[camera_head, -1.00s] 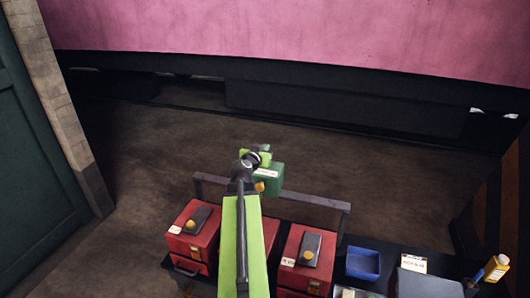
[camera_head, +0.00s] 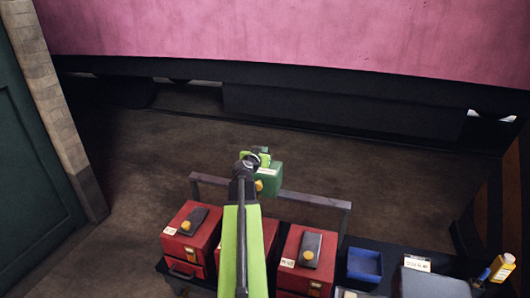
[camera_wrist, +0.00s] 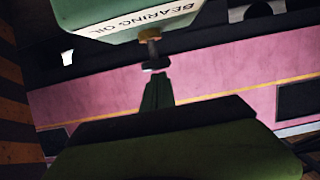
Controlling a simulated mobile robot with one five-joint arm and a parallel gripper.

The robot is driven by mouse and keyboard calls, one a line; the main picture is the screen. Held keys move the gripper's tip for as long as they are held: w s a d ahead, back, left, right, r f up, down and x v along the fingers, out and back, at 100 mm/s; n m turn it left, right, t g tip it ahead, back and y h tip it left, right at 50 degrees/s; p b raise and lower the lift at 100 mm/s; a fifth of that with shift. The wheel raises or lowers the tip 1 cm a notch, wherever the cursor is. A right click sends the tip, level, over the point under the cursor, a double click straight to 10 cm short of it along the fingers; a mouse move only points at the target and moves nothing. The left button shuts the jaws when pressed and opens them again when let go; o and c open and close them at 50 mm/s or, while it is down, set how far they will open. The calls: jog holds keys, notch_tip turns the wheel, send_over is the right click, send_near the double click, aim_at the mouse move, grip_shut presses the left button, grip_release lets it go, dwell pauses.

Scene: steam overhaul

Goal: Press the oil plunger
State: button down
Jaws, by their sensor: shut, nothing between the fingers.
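The green bearing oil box (camera_head: 268,181) stands just beyond my arm in the head view, with a yellow-orange knob on its near side. In the wrist view the box (camera_wrist: 125,18), lettered "BEARING OIL", fills the top. A brass collar with a dark stem and a dark flat end (camera_wrist: 155,65), seemingly the oil plunger (camera_wrist: 151,42), juts from under its lettered face. My gripper (camera_wrist: 157,82) is shut and empty, its tips just below that flat end; I cannot tell whether they touch. In the head view my gripper (camera_head: 255,156) is partly hidden by my wrist.
Red boxes with yellow knobs (camera_head: 190,233) (camera_head: 305,258) stand on the cart near me. A blue tray (camera_head: 364,264), a grey box (camera_head: 432,285) and a yellow bottle (camera_head: 501,267) are to the right. A dark rail (camera_head: 318,201) crosses behind. The floor beyond is open.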

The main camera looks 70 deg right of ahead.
notch_tip(320, 180, down, 3)
jog(key=b, duration=0.3)
jog(key=shift+s+r, duration=0.1)
jog(key=shift+s, duration=0.05)
